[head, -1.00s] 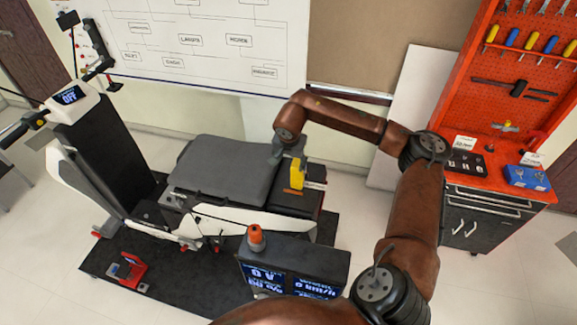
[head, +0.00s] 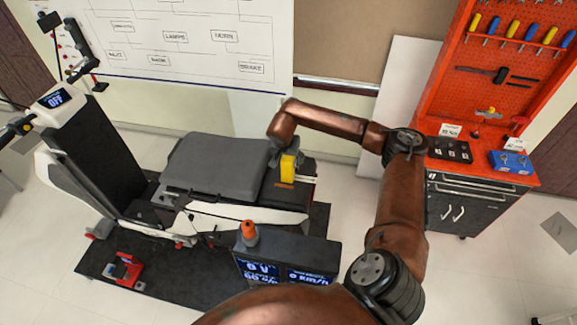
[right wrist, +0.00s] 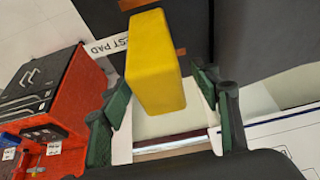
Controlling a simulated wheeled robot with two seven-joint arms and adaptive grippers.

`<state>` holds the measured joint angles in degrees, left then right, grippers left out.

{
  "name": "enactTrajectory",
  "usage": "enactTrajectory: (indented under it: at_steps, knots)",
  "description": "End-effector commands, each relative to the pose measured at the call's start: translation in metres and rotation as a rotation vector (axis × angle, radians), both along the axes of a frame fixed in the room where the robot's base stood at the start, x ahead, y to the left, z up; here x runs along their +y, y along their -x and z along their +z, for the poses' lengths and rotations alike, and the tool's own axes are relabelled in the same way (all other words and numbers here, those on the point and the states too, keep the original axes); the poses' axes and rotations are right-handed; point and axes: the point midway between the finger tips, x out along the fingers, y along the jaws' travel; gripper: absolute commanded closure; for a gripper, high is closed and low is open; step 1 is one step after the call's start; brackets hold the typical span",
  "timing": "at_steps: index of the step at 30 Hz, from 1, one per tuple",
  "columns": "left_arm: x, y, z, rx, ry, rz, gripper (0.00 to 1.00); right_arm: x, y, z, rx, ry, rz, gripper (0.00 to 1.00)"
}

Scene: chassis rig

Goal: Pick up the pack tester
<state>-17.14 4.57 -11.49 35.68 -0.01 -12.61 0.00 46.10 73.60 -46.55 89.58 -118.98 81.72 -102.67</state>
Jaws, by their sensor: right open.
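The pack tester is the yellow block (head: 288,167) on the dark rear pad of the scooter chassis, by a white label strip. It also shows in the right wrist view as a yellow block (right wrist: 155,62). My right gripper (right wrist: 160,100) is open, with its green-padded fingers on either side of the block's near end and gaps between. In the head view the right gripper (head: 281,158) is at the block's upper left and partly hidden by its own wrist. My left gripper is not in view.
The scooter's grey seat (head: 213,167) lies left of the block. A display box (head: 285,258) with an orange-topped knob stands in front. A red tool bench (head: 485,165) stands at the right. A red device (head: 126,268) sits on the black mat.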

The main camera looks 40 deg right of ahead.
Motion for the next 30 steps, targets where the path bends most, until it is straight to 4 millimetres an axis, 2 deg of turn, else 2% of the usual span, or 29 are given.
enactTrajectory:
  at_steps: [2, 24, 26, 30]
  knots:
    - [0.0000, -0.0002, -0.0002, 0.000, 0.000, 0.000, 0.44, -0.0004, 0.0003, -0.0001, 0.000, 0.000, -0.001, 0.46]
    - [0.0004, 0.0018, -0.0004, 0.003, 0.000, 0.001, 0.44, -0.0007, 0.0007, 0.0005, -0.001, 0.000, -0.002, 0.96]
    - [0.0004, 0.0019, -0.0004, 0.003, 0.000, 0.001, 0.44, -0.0007, 0.0003, 0.0011, -0.002, -0.001, -0.002, 1.00]
    - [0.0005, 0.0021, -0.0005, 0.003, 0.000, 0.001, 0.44, -0.0007, 0.0002, 0.0014, -0.002, -0.001, -0.002, 1.00]
